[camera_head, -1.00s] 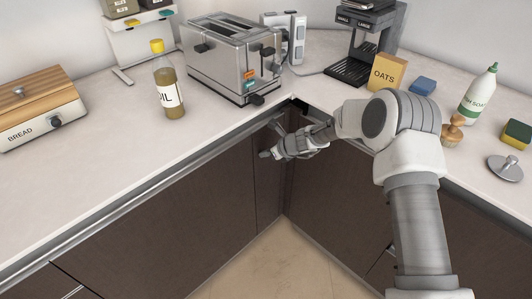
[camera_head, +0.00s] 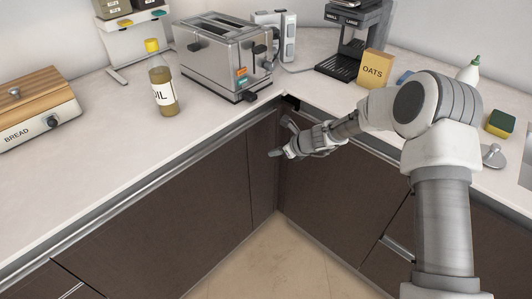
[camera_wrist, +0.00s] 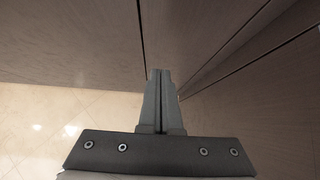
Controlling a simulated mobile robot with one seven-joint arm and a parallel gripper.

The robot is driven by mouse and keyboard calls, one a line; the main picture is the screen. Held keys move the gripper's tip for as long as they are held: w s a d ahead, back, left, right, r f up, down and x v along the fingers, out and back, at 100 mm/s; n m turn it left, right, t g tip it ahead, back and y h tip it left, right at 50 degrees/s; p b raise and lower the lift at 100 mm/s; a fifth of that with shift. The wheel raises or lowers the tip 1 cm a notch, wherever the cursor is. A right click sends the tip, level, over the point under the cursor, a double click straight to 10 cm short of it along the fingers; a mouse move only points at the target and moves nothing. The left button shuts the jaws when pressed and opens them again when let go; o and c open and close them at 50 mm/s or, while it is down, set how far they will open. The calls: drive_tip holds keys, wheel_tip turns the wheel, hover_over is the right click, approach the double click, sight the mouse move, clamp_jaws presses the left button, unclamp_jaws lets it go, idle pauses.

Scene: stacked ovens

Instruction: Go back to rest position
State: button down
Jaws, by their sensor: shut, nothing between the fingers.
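My gripper (camera_head: 279,152) is in front of the brown cabinet doors near the inner corner, below the countertop edge. In the wrist view its two fingers (camera_wrist: 159,75) are pressed together with nothing between them. The fingertips point toward the dark cabinet fronts (camera_wrist: 225,30), and I cannot tell how close they are. My arm reaches over the right counter from the lower right of the head view.
The counter (camera_head: 100,170) bends in an L. A toaster (camera_head: 220,55), oil bottle (camera_head: 163,90), bread box (camera_head: 35,108), coffee machine (camera_head: 355,40) and oats box (camera_head: 373,68) stand on it. A soap bottle (camera_head: 470,72) and sponge (camera_head: 501,123) are near my arm. Floor (camera_head: 275,265) is clear.

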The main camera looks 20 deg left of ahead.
drive_tip(key=s+d+r+n+h+p, duration=0.15)
drive_tip(key=s+d+r+n, duration=0.35)
drive_tip(key=r, duration=0.5)
drive_tip(key=s+d+r+n+p, duration=0.2)
drive_tip(key=d+r+n+p, duration=0.1)
drive_tip(key=d+r, duration=0.55)
drive_tip(key=s+d+r+n+h+p, duration=0.15)
drive_tip(key=s+d+r+n, duration=0.3)
drive_tip(key=r, duration=0.65)
drive_tip(key=s+d+r+n+t+h+p, duration=0.1)
drive_tip(key=s+d+r+n+p, duration=0.1)
drive_tip(key=s+d, duration=0.4)
drive_tip(key=s+d+r+n+h+p, duration=0.2)
drive_tip(key=s+d+r+n, duration=0.2)
drive_tip(key=s+d+r, duration=0.2)
drive_tip(key=s+d+r+n+t+h+p, duration=0.1)
drive_tip(key=s+d+r+n+h+p, duration=0.1)
drive_tip(key=s+d, duration=0.5)
drive_tip(key=shift+s+d+r+n+t, duration=0.3)
drive_tip(key=shift+d+r+n, duration=0.45)
drive_tip(key=shift+r, duration=0.15)
